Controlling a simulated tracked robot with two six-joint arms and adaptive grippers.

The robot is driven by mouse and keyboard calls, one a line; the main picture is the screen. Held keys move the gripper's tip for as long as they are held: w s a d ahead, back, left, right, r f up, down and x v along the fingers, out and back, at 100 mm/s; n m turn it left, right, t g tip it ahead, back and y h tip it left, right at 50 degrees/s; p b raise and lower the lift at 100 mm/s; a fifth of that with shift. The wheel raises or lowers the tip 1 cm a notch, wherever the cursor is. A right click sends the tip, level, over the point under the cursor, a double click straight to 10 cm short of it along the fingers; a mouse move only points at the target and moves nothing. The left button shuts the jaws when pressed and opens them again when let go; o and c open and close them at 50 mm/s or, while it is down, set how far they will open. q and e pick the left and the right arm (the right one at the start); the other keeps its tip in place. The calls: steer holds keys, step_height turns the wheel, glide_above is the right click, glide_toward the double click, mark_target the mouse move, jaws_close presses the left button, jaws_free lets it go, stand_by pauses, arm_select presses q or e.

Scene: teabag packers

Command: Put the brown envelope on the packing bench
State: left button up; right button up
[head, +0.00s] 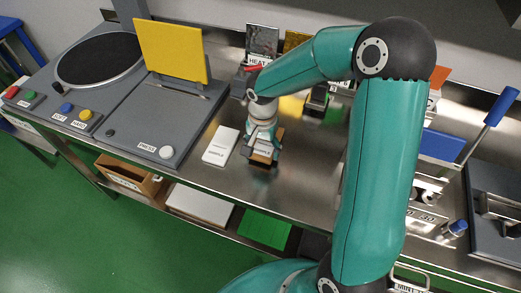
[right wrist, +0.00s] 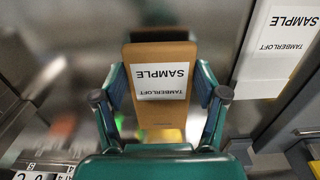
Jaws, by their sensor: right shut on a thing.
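The brown envelope (right wrist: 160,115), with a white label reading SAMPLE and TAMBERLOFT, is between the fingers of my right gripper (right wrist: 165,100) in the right wrist view. The right gripper (head: 264,143) is shut on it and points down at the steel packing bench (head: 200,178), near the bench's front edge. In the head view the envelope is mostly hidden by the gripper. I cannot tell whether its lower end touches the bench. My left gripper is not in view.
A white SAMPLE envelope (head: 221,145) lies on the bench just left of the gripper. Further left are a grey press with a raised yellow plate (head: 172,50) and a round dark turntable (head: 100,60). Below the bench are a wooden box (head: 130,178) and a green sheet (head: 265,229).

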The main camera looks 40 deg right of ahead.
mark_target(262, 151)
steer(key=shift+f, duration=0.6)
steer(key=o, duration=1)
step_height(262, 151, up, 12)
steer(key=shift+r+b, duration=0.1)
steer(key=shift+b, duration=0.25)
